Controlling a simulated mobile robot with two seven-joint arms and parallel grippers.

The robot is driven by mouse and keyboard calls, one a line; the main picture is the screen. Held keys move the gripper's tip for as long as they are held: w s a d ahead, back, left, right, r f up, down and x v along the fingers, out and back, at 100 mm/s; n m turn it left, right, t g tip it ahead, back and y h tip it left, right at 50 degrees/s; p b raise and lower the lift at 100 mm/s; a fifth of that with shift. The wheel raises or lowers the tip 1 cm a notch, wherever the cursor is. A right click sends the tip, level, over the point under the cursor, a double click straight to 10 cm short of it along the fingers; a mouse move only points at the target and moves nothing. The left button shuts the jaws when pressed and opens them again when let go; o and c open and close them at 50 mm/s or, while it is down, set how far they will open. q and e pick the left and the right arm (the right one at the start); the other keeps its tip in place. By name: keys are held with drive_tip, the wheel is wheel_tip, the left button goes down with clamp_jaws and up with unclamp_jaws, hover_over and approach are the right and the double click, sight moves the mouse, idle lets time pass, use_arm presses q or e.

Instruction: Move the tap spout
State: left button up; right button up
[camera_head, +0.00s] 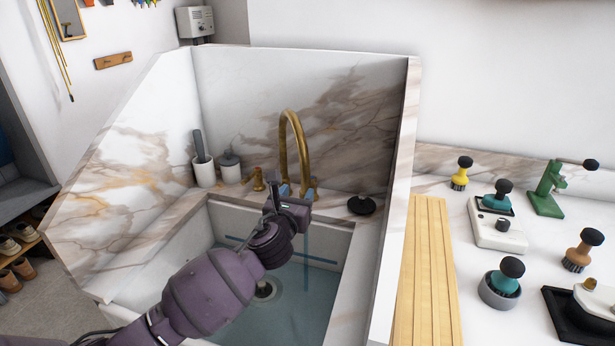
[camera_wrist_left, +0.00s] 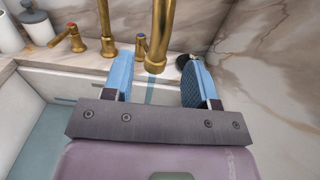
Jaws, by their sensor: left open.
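The tap spout (camera_head: 285,125) is a tall brass arch at the back of the sink; its down-turned end also shows in the left wrist view (camera_wrist_left: 160,35). My left gripper (camera_head: 294,191) is over the sink in front of the tap, its tips near the spout's lower end. In the left wrist view its blue-padded fingers (camera_wrist_left: 158,80) are open, with the spout end in the gap between them and clear space on both sides. How deep the spout sits between the pads I cannot tell. My right gripper is not in view.
A brass tap handle (camera_head: 258,180) stands left of the spout. White and grey cups (camera_head: 204,172) stand at the back left, a black stopper (camera_head: 362,205) at the right. Marble panels (camera_head: 300,90) enclose the sink (camera_head: 335,240). Brushes and a wooden slatted board (camera_head: 428,270) lie farther right.

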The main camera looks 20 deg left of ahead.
sight(304, 182)
use_arm(q)
drive_tip(key=w, duration=0.3)
drive_tip(key=w+b, duration=0.1)
drive_tip(key=w, duration=0.5)
drive_tip(key=shift+w+a+b, duration=0.1)
drive_tip(key=shift+a+b, duration=0.2)
drive_tip(key=shift+a, duration=0.05)
drive_tip(key=shift+c, duration=0.2)
clamp_jaws()
